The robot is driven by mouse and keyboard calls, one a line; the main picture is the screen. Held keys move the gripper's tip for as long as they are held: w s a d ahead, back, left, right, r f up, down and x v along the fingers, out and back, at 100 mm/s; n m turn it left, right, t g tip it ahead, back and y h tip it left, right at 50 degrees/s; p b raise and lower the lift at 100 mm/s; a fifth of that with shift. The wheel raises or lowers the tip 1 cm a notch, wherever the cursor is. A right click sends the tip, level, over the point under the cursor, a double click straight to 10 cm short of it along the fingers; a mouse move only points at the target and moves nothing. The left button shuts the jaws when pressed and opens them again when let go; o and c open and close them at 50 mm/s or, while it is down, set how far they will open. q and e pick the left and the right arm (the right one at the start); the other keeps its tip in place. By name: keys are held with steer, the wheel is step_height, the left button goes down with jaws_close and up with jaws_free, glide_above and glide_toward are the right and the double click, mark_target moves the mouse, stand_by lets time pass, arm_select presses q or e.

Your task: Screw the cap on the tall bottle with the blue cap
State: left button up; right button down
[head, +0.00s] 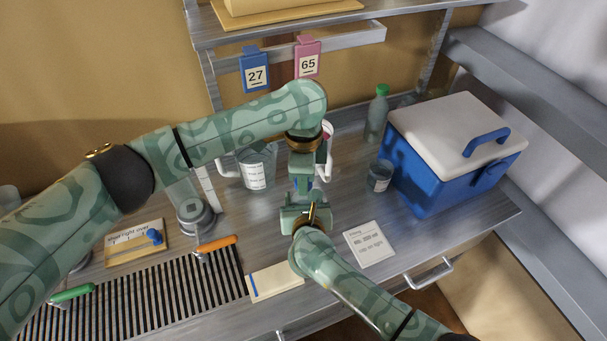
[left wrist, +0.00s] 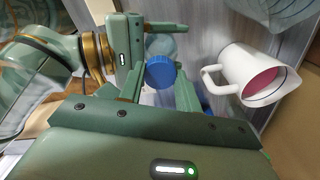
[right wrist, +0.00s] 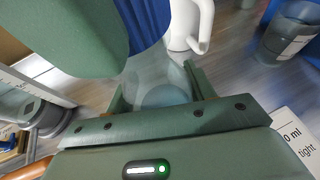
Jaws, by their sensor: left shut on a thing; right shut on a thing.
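The blue cap (left wrist: 160,72) sits between the fingers of my left gripper (head: 302,188), which is shut on it and points down. In the right wrist view the cap's ribbed blue side (right wrist: 150,22) shows close by, partly covered by the green left gripper. The tall bottle (right wrist: 163,88) is clear and pale. My right gripper (head: 304,214) is shut around its body from the front, just below the left gripper. The bottle is mostly hidden by my grippers in the head view. I cannot tell whether the cap touches the bottle's neck.
A white pitcher (left wrist: 248,76) with pink contents stands close behind the grippers. A clear jug (head: 257,170) is left of them. A grey cup (head: 380,177), green-capped bottle (head: 377,116) and blue cooler (head: 430,175) stand right. A slotted grate (head: 140,297) and note card (head: 370,244) are in front.

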arm_select(q)
steer(key=m, duration=0.6)
steer(key=shift+m, duration=0.4)
steer(key=m, duration=1.5)
steer(key=shift+m, duration=0.4)
steer(key=m, duration=0.6)
steer(key=shift+m, duration=0.4)
steer(key=o, duration=0.9)
steer(key=shift+d, duration=0.1)
steer(key=shift+f, duration=0.1)
